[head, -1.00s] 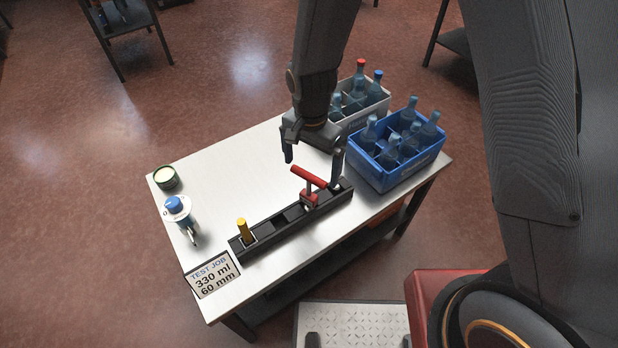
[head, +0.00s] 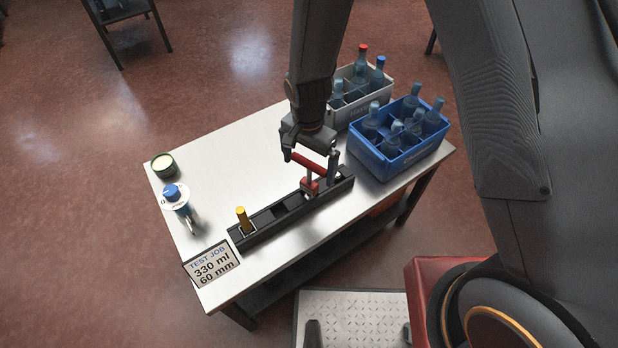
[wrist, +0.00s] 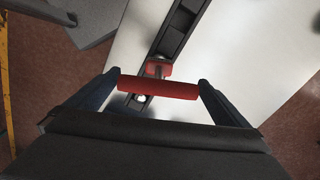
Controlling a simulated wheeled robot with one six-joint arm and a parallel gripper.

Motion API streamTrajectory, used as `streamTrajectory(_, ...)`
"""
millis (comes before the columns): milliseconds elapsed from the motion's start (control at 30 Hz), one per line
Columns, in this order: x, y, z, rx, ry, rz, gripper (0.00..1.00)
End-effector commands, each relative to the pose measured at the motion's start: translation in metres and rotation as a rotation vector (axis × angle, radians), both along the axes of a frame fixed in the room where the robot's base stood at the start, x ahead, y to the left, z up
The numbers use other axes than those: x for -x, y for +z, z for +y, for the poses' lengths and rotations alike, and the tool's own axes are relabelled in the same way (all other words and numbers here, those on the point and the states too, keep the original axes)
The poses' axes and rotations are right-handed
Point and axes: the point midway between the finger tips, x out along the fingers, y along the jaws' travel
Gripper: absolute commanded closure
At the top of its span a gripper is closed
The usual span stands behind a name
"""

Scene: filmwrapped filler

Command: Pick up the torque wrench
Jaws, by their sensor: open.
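The red T-handled tool, which looks like the torque wrench (head: 309,163), stands upright in a slot of the black rack (head: 268,221) on the table. A red collar shows at the foot of its shaft. My gripper (head: 311,158) is open at the level of the red bar. In the wrist view the red bar (wrist: 158,87) lies across between the two fingers (wrist: 158,90), one near each of its ends. I cannot tell whether either finger touches it. The lower shaft is partly hidden by the bar in the wrist view.
A blue crate (head: 385,167) and a grey crate (head: 352,116), both with bottles, stand close right of my gripper. A blue-knobbed device (head: 175,197), a round tin (head: 163,165) and a sign (head: 211,264) are left.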

Motion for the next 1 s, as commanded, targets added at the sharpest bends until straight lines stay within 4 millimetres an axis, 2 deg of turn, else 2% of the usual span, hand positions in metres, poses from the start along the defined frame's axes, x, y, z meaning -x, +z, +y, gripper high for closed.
streamTrajectory(400, 0.001, -0.042, -0.002, 0.001, -0.001, 0.002, 0.00)
streamTrajectory(733, 0.001, -0.046, -0.002, 0.000, -0.001, 0.000, 0.00)
streamTrajectory(1000, 0.001, -0.045, -0.002, 0.000, 0.000, 0.000, 0.46)
